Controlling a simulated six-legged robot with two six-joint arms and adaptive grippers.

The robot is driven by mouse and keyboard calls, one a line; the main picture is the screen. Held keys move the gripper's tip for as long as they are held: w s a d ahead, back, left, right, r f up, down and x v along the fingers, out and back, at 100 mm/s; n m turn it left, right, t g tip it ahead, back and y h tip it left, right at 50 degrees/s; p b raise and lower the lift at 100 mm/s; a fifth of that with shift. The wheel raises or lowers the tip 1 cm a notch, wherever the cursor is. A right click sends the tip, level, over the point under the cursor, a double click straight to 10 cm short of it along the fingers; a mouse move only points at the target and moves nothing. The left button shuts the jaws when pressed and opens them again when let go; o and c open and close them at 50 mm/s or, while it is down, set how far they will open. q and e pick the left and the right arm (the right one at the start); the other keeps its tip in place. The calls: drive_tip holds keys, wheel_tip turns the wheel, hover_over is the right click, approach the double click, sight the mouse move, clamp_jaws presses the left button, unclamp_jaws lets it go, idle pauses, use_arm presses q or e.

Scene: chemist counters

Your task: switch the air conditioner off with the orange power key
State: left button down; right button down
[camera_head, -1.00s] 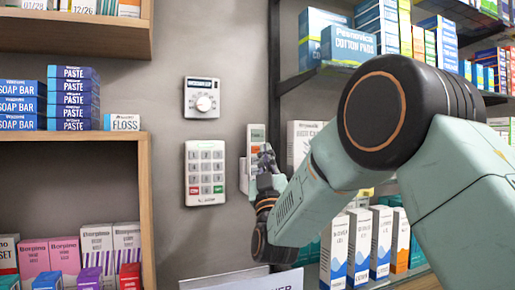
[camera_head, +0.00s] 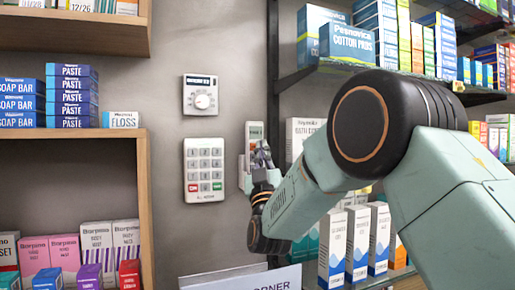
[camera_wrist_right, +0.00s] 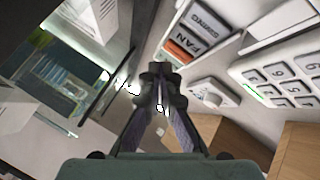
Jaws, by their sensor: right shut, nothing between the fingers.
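A slim white remote (camera_head: 255,131) with a greenish display stands upright in a white wall holder (camera_head: 242,176). My left gripper is not in view.
A keypad (camera_head: 204,170) and a dial thermostat (camera_head: 201,95) are mounted on the wall left of the remote. A black-framed shelf with boxes (camera_head: 347,43) stands close on the right. A wooden shelf (camera_head: 145,200) is at the left.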

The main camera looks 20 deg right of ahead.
drive_tip(key=shift+w+a, duration=0.2)
drive_tip(key=shift+s+d, duration=0.2)
idle(0.3)
drive_tip(key=shift+w+a, duration=0.25)
drive_tip(key=shift+w, duration=0.3)
drive_tip(key=shift+w+d, duration=0.1)
